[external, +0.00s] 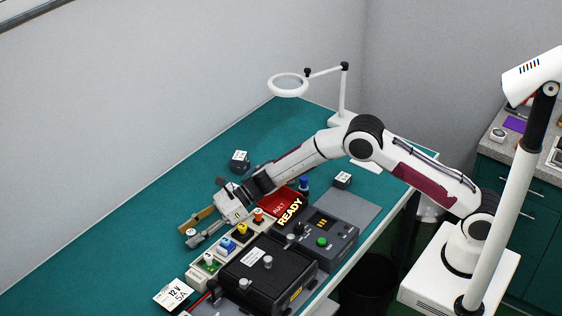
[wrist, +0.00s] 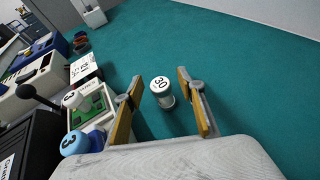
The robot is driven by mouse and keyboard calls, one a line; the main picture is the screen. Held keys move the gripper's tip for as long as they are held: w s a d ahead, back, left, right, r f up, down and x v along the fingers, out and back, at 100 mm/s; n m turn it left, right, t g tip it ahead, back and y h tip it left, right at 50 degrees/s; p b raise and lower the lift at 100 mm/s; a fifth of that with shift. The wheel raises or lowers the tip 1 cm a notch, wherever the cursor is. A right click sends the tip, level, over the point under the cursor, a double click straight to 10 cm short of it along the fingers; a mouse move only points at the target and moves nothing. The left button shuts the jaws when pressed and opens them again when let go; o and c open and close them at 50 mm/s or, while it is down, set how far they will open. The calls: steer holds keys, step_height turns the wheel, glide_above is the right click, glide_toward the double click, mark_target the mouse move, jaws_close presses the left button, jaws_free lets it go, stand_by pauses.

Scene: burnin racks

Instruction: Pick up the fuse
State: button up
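The fuse (wrist: 162,93) is a small clear-grey cylinder with a white cap marked 30. It appears to stand upright on the green bench top. In the wrist view it sits between my two yellow-padded fingers, with a visible gap on each side. In the external view its white cap (external: 191,232) shows between the fingertips. My gripper (external: 186,238) is open and low over the bench; its open fingers also show in the wrist view (wrist: 160,77). I cannot tell the exact height of the fingertips against the fuse.
A row of coloured knobs (external: 227,244) in a pale tray lies close beside my gripper. A 12 V 5A card (external: 173,295) is at the front. The green bench (external: 110,250) is clear toward the wall.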

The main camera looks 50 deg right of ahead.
mark_target(192, 232)
steer(key=shift+c, duration=0.3)
jaws_close()
steer(key=shift+r, duration=5.05)
